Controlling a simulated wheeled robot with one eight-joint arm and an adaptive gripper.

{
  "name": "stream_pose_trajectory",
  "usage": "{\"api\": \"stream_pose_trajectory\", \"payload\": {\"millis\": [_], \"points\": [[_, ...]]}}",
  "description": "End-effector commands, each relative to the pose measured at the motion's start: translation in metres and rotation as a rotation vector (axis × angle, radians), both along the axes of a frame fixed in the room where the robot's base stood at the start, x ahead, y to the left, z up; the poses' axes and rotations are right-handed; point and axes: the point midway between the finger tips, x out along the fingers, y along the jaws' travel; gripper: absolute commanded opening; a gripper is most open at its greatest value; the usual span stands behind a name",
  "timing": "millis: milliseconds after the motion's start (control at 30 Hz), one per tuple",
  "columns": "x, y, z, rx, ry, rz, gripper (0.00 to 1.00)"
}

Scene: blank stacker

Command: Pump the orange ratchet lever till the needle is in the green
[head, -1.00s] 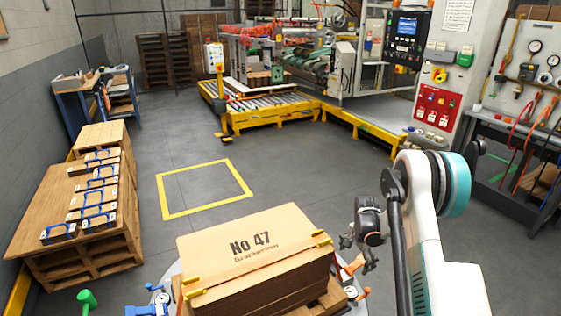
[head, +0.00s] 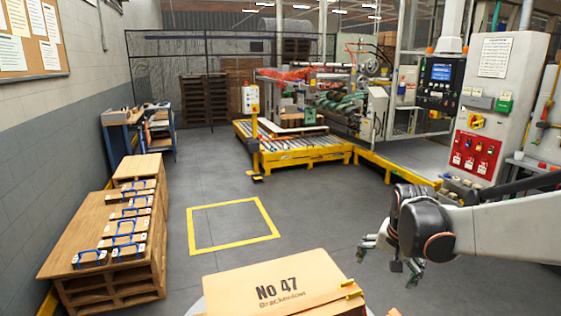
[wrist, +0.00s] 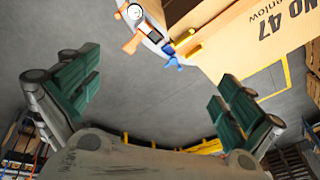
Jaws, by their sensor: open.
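The orange ratchet lever (wrist: 132,42) shows at the top of the wrist view, beside the carton and next to a small round gauge (wrist: 135,12). The gauge is too small to read its needle. A blue part (wrist: 172,60) sits beside the lever. The carton marked No 47 (head: 262,272) stands at the bottom of the head view with an orange strap and yellow corner pieces. My gripper (head: 392,261) is open and empty, in the air to the right of the carton. Its green-padded fingers (wrist: 155,85) are spread wide, with floor between them, apart from the lever.
A low wooden pallet stack (head: 82,222) with several blue-handled tools stands at the left. A yellow floor square (head: 232,204) is empty. A roller conveyor (head: 290,148) and a control cabinet (head: 490,110) stand at the back. The floor between is clear.

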Motion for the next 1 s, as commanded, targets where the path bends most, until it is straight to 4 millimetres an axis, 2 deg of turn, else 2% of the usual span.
{"api": "stream_pose_trajectory", "payload": {"millis": [33, 200, 433, 600, 800, 1000], "points": [[-0.014, 0.006, 0.011, -0.009, -0.014, 0.029, 1.00], [-0.054, 0.022, 0.040, -0.043, -0.064, 0.131, 1.00], [-0.110, 0.042, 0.064, -0.095, -0.133, 0.266, 1.00], [-0.152, 0.054, 0.072, -0.136, -0.183, 0.364, 1.00], [-0.197, 0.065, 0.069, -0.188, -0.242, 0.474, 1.00], [-0.226, 0.072, 0.062, -0.230, -0.285, 0.552, 1.00]]}}
